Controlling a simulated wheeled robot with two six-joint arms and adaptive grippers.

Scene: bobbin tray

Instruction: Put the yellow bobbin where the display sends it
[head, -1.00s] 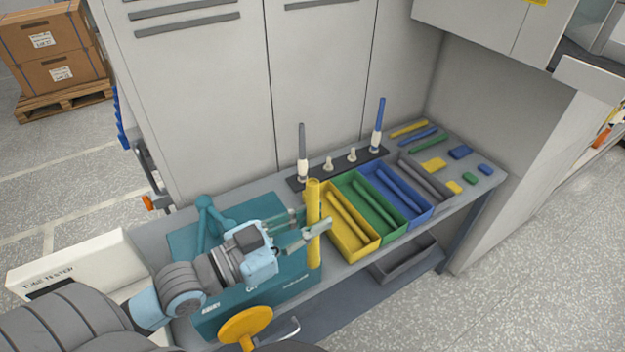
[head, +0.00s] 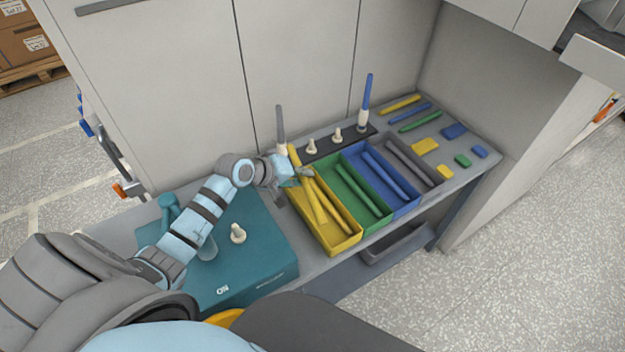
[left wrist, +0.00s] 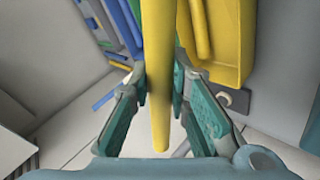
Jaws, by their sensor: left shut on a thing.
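The yellow bobbin (head: 292,156) is a long thin rod, held tilted at the left end of the yellow tray (head: 345,246). My left gripper (head: 297,177) is shut on it. In the left wrist view the bobbin (left wrist: 157,60) runs between the two fingers (left wrist: 162,98), with the yellow tray (left wrist: 232,50) beside it at upper right. The bobbin's lower part overlaps yellow rods in the tray, so I cannot tell whether it touches them. No readable display shows. My right gripper is not in view.
Right of the yellow tray stand green (head: 374,226), blue (head: 412,207) and grey (head: 436,176) trays holding rods. Behind them a dark peg bar (head: 324,147) carries a grey and a blue bobbin, with two bare pegs between. A teal box (head: 250,245) stands left. Loose coloured pieces lie right.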

